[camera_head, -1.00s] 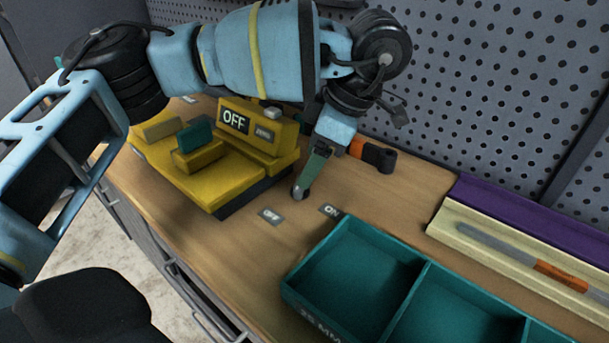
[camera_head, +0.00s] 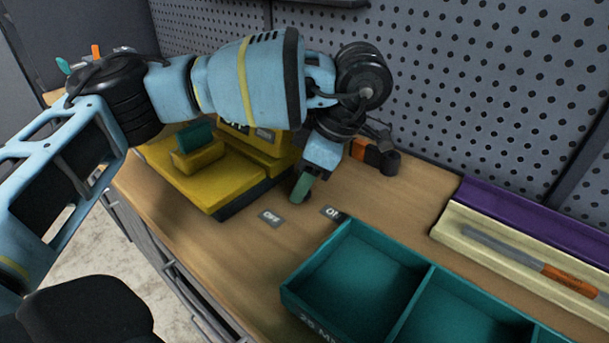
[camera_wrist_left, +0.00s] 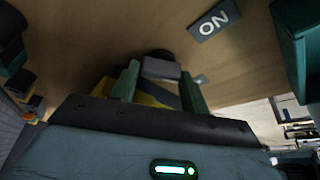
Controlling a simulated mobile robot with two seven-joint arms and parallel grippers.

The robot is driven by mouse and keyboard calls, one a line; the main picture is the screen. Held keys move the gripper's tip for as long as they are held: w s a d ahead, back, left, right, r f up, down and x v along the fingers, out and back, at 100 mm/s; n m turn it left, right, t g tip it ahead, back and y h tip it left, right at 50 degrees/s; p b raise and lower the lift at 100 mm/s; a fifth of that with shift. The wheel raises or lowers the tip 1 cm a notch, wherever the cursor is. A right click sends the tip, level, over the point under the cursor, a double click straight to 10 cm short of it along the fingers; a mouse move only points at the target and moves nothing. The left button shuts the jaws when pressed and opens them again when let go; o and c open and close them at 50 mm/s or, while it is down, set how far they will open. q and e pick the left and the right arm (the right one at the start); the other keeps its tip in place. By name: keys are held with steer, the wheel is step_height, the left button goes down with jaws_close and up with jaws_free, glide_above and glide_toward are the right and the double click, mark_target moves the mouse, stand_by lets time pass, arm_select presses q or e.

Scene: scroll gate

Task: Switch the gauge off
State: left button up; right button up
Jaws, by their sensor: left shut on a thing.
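The yellow gauge (camera_head: 205,185) stands on the wooden bench at the left of centre in the head view. My forearm covers most of its display, so I cannot read it. My left gripper (camera_head: 303,188) points down beside the gauge's right side, close to the bench. In the left wrist view my left gripper (camera_wrist_left: 160,78) has its two green fingers on either side of a small dark grey part (camera_wrist_left: 160,68) and is shut on it. This part looks like a switch lever; its tilt is unclear. My right gripper is out of view.
An OFF label (camera_head: 271,218) and an ON label (camera_head: 333,212) lie on the bench in front of my left gripper. A teal divided tray (camera_head: 425,285) stands at front right. An orange-and-black object (camera_head: 378,155) is behind the gripper. A pegboard (camera_head: 480,90) backs the bench.

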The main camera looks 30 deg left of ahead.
arm_select(q)
steer(key=shift+c, duration=0.5)
steer(key=m+t+p, duration=0.1)
steer(key=m, duration=0.1)
steer(key=shift+s+m+y, duration=0.1)
steer(key=shift+m+y, duration=0.2)
steer(key=shift+m, duration=0.1)
steer(key=shift+m+t+p, duration=0.3)
steer(key=shift+m+t, duration=0.2)
steer(key=shift+m, duration=0.9)
steer(key=o, duration=1)
